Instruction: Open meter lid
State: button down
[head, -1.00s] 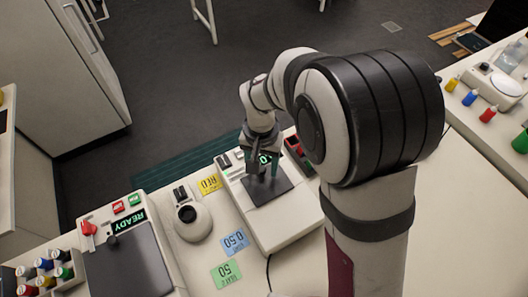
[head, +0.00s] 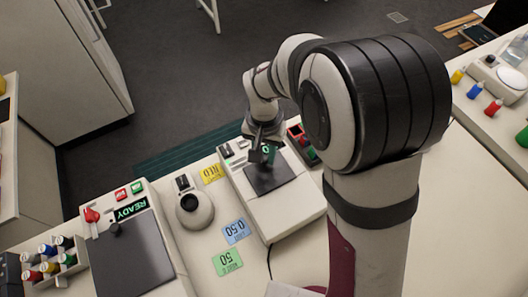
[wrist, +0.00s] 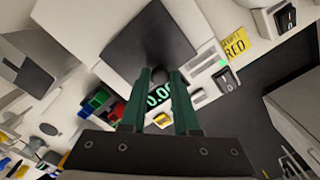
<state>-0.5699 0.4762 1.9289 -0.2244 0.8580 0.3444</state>
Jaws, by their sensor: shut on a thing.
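The meter (head: 290,217) is a pale box with a green-lit display and a dark square lid (head: 271,181) lying flat on its top, as far as I can tell. In the wrist view the lid (wrist: 150,45) shows beyond the fingertips, with a dark round knob (wrist: 172,76) at its near edge. My gripper (head: 262,160) is at the lid's back edge. In the wrist view its green fingers (wrist: 160,78) are shut on the knob, one on each side. The display, partly hidden by the fingers, reads about 0.00.
A round white device (head: 195,212) stands left of the meter, with yellow (head: 211,173), blue (head: 236,231) and green (head: 227,262) cards between. A shaker unit (head: 125,262) reading READY is further left. A small dark device with a red part (head: 298,135) stands close behind the meter.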

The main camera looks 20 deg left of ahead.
dwell(0.8)
jog(key=s+d, duration=0.5)
jog(key=shift+d, duration=0.1)
jog(key=c, duration=0.7)
grip_release()
jog(key=shift+s, duration=0.1)
jog(key=shift+o, duration=0.2)
notch_tip(320, 180, up, 16)
jog(key=shift+f, duration=0.1)
